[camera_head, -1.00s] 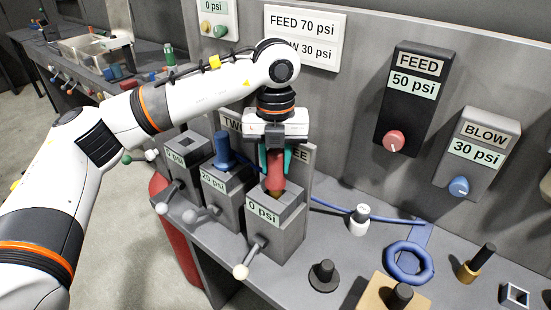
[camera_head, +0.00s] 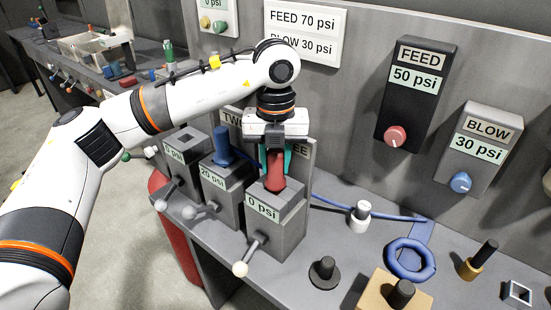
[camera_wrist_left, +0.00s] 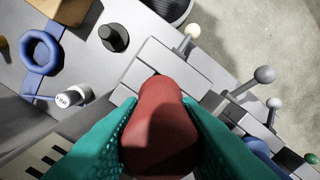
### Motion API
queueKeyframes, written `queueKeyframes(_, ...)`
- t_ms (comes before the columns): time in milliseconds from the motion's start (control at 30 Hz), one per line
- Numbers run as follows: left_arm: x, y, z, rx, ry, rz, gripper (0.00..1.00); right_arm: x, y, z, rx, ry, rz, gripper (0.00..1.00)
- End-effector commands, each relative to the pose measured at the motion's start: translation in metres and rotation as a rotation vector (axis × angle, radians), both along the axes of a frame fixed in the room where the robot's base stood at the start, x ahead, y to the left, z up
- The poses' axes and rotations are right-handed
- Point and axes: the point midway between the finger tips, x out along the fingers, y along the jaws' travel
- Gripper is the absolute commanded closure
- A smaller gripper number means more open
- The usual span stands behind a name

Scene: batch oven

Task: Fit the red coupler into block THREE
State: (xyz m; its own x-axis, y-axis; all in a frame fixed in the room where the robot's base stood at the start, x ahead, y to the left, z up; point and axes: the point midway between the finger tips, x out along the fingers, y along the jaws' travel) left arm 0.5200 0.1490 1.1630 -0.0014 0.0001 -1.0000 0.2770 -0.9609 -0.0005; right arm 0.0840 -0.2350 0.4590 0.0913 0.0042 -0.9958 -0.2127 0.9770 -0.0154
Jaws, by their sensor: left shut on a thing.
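My left gripper (camera_head: 275,160) is shut on the red coupler (camera_head: 274,172), which stands upright at the top of the rightmost grey block (camera_head: 278,220), the one reading 0 psi. The coupler's lower end meets the block's top; how deep it sits is hidden. The sign behind this block is mostly covered by my gripper, with only "EE" showing. In the left wrist view the coupler (camera_wrist_left: 162,125) is between the teal fingers (camera_wrist_left: 160,140) and covers the block's opening. My right gripper is not in view.
Left of it, the middle block (camera_head: 226,190) reads 20 psi and holds a blue coupler (camera_head: 222,145). The leftmost block (camera_head: 185,155) has an open square socket. Lever handles (camera_head: 241,269) stick out in front.

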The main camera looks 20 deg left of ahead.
Motion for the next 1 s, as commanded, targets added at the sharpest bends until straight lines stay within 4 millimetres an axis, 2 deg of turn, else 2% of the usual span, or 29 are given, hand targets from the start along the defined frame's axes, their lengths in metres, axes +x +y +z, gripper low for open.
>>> queueKeyframes(833,0.0001,0.0,-0.0067,-0.001,-0.001,0.0,0.96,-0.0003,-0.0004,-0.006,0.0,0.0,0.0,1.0)
queueKeyframes(867,0.0001,0.0,-0.0067,-0.001,-0.001,0.0,0.67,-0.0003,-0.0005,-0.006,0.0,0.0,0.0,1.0)
queueKeyframes(1000,0.0001,0.0,-0.0068,0.0,0.0,0.0,0.44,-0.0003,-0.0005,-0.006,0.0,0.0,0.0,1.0)
